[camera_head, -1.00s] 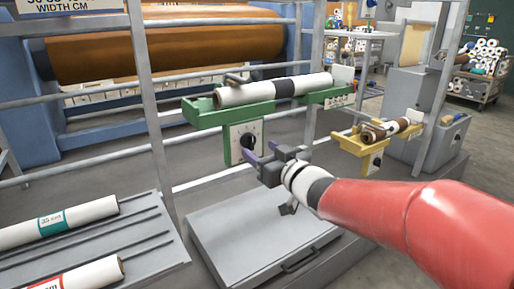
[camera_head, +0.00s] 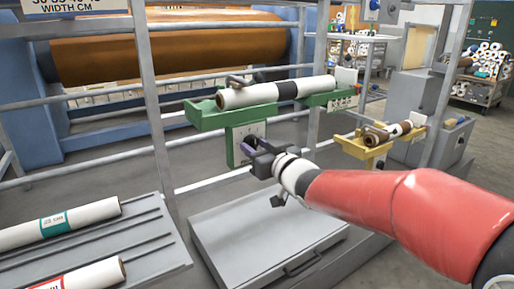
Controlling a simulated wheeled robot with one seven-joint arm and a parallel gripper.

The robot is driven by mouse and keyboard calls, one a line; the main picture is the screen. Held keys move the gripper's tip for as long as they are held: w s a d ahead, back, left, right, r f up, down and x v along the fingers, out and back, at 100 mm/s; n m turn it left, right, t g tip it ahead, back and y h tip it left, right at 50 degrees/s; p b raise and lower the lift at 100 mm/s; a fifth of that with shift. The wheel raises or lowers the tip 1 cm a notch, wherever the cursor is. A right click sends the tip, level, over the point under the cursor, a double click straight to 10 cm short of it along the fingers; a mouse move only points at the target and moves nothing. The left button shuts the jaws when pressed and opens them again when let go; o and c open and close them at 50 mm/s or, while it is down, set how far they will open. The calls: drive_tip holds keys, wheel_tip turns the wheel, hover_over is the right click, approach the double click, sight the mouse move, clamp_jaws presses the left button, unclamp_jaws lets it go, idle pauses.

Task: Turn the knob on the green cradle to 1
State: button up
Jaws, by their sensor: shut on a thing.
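The green cradle (camera_head: 207,118) is fixed to the grey rail frame and holds a white roll (camera_head: 248,95) with a dark band. Below it hangs a green-edged plate with a pale dial face (camera_head: 247,131). My gripper (camera_head: 248,147) is at this plate, its fingers reaching to where the black knob sits. The knob is hidden behind the fingers, so its setting cannot be read. The gripper is shut on the knob. My red arm comes in from the lower right.
A yellow cradle (camera_head: 352,147) with a smaller roll stands to the right. A grey box with a handle (camera_head: 262,240) lies below my arm. A grey rack (camera_head: 140,240) with white rolls is at lower left. Upright grey posts (camera_head: 150,90) stand close by.

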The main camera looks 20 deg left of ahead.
drive_tip(key=shift+f, duration=0.1)
drive_tip(key=n+b, duration=0.2)
drive_tip(key=n, duration=0.1)
drive_tip(key=shift+f+n+b, duration=0.1)
drive_tip(key=shift+n+b, duration=0.2)
drive_tip(key=shift+b, duration=0.1)
drive_tip(key=shift+n+b, duration=1.1)
drive_tip(key=shift+n, duration=0.9)
drive_tip(key=o, duration=1)
drive_tip(key=shift+r, duration=0.2)
